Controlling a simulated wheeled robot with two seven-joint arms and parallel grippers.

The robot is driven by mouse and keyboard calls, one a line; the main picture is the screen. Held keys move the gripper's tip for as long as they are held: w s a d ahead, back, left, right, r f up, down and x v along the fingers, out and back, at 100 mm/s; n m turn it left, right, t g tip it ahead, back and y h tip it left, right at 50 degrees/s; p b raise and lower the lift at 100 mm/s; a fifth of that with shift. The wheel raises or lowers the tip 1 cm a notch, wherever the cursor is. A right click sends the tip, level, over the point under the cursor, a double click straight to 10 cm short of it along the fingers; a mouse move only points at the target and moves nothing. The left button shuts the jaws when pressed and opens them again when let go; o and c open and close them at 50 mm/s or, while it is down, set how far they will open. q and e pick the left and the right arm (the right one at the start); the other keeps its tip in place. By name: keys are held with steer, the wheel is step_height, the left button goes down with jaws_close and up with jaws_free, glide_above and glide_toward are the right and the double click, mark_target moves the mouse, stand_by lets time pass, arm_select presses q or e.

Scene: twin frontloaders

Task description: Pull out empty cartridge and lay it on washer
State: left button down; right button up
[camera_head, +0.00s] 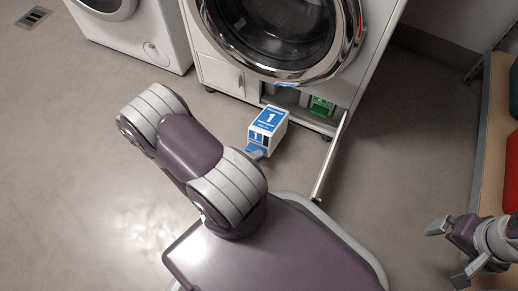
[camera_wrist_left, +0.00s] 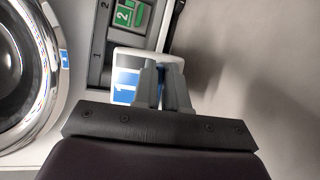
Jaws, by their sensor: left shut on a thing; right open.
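A white cartridge with a blue label and the number 1 (camera_head: 268,124) is out in front of the washer's lower front; it also shows in the left wrist view (camera_wrist_left: 126,74). My left gripper (camera_head: 256,151) is shut on the cartridge's near end; its fingers show in the left wrist view (camera_wrist_left: 165,80). My arm partly hides this grip in the head view. The washer (camera_head: 228,80) has a round glass door and an open lower compartment. A green cartridge 2 (camera_head: 320,106) sits in that compartment, right of an empty slot. My right gripper (camera_head: 452,254) is open and empty at lower right.
The compartment's flap (camera_head: 329,165) juts out toward me, right of the cartridge. Another white machine (camera_head: 135,35) stands at upper left. A wooden-edged shelf with red items (camera_head: 511,175) is at far right. Floor between is clear.

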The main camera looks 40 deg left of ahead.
arm_select(q)
steer(key=shift+s+d+r, duration=0.1)
steer(key=shift+s+d, duration=0.05)
steer(key=shift+s, duration=0.4)
steer(key=shift+s+d, duration=0.15)
steer(key=shift+s, duration=0.4)
step_height(320, 180, up, 3)
steer(key=p, duration=0.2)
steer(key=shift+p, duration=0.35)
